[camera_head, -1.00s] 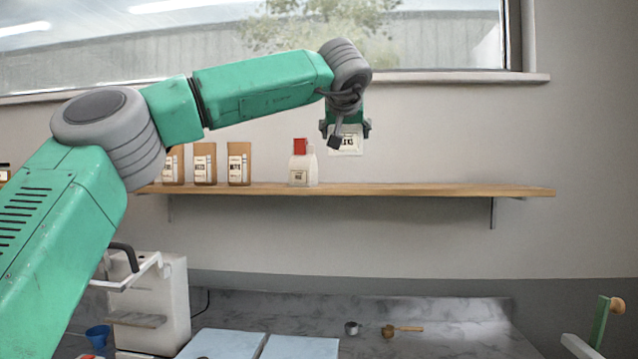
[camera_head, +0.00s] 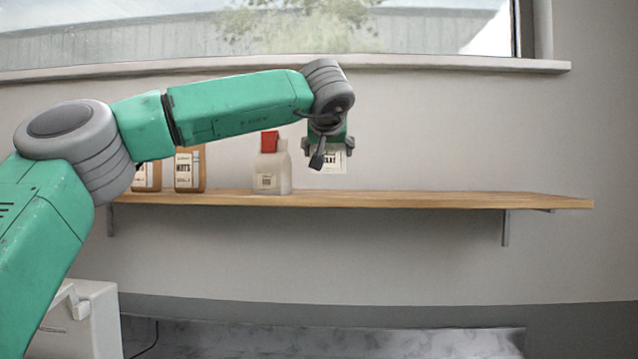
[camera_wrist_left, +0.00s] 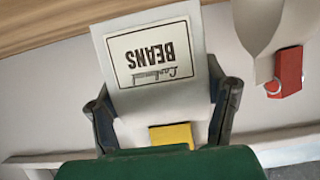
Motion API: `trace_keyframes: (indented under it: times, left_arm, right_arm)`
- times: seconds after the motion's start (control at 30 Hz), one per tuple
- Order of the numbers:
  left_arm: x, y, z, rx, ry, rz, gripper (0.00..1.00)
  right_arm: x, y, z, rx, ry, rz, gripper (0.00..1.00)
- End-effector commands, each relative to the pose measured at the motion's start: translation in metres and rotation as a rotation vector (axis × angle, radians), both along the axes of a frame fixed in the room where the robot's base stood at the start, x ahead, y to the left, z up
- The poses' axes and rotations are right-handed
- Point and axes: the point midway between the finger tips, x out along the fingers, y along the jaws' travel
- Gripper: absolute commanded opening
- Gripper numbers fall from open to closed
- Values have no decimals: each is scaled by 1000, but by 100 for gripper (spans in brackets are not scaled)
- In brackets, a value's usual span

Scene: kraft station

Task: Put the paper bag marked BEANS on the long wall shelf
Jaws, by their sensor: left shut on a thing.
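The white paper bag marked BEANS (camera_wrist_left: 152,62) is between the fingers of my left gripper (camera_wrist_left: 166,106), which is shut on it. Its label reads upside down in the left wrist view, and a yellow piece shows at the gripped end. In the head view, the gripper (camera_head: 328,148) mostly hides the bag (camera_head: 334,163), whose pale lower part shows beneath it. The long wall shelf (camera_head: 430,199) is a wooden board below, and wall shows between it and the bag. The shelf also shows in the left wrist view (camera_wrist_left: 40,28). My right gripper is out of view.
A pale bag with a red top (camera_head: 271,172) stands on the shelf just left of the held bag. Brown labelled packages (camera_head: 189,172) stand further left, partly behind my arm. The shelf right of the held bag is clear. The window sill (camera_head: 450,61) runs above.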

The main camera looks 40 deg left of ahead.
Motion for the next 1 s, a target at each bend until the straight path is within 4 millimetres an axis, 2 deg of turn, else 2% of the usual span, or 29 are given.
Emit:
trace_keyframes:
  times: [0.17, 0.4, 0.6, 0.63, 0.7, 1.0]
  left_arm:
    - [1, -4, -14, 3, 0, -2, 28]
    - [0, 6, -48, -6, 0, -1, 28]
    - [1, 8, -50, -6, -3, 0, 28]
    - [1, 8, -51, -6, -1, -1, 71]
    - [1, 6, -51, -5, 0, 0, 90]
    - [0, -3, -47, 1, -1, -2, 90]
  right_arm:
    - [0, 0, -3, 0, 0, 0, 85]
    - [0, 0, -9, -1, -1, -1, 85]
    - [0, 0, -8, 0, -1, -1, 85]
    - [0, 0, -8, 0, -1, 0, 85]
    - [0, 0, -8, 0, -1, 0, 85]
    - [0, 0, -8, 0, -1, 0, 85]
